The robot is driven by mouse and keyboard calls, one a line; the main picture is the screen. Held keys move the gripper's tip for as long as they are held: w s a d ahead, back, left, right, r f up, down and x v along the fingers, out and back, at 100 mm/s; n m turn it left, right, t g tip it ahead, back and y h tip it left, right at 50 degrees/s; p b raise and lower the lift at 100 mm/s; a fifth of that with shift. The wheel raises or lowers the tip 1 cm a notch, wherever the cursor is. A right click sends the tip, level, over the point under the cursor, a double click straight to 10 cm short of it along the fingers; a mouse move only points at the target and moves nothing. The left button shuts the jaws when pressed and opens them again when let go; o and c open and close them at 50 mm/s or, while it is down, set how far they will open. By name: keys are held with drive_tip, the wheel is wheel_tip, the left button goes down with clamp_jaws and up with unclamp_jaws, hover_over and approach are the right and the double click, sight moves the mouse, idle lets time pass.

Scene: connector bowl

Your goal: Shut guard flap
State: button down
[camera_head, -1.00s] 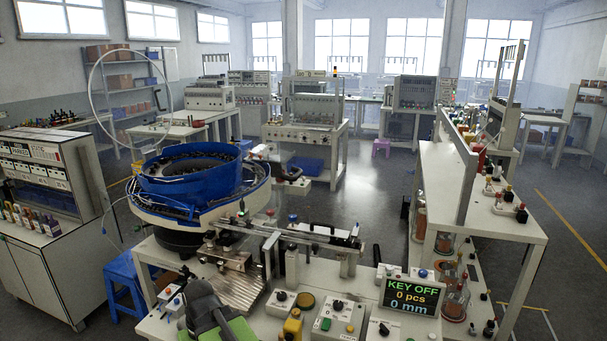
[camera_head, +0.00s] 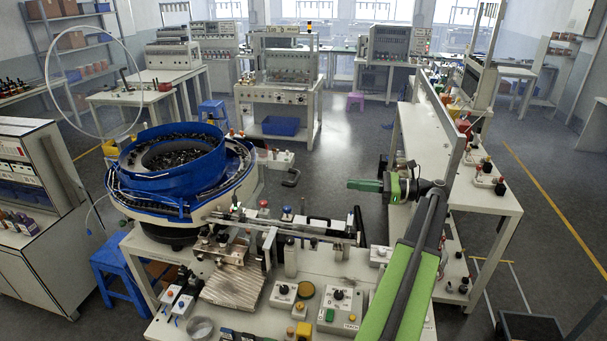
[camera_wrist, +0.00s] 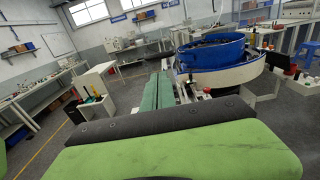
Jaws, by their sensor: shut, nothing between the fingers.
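My gripper (camera_head: 356,184) is shut and empty, its green fingers pointing left above the aisle behind the workbench. In the wrist view its green fingers (camera_wrist: 158,88) lie together, with the blue bowl feeder ahead and to the right. The blue bowl (camera_head: 180,160) holds many small dark parts. A thin pale round hoop (camera_head: 48,82), perhaps the rim of a clear raised cover, stands upright at the bowl's far left. I cannot tell for certain whether this is the guard flap. A metal feed track (camera_head: 290,229) runs right from the bowl, below and left of my gripper, not touching it.
The bench front carries button boxes (camera_head: 340,308) and a slotted metal plate (camera_head: 232,287). A shelved white table (camera_head: 480,187) with an upright post stands right of my gripper. Open floor (camera_head: 335,165) lies behind the bench.

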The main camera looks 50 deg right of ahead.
drive_tip(key=x, duration=1.4)
drive_tip(key=shift+w+a, duration=0.25)
drive_tip(key=shift+a, duration=0.05)
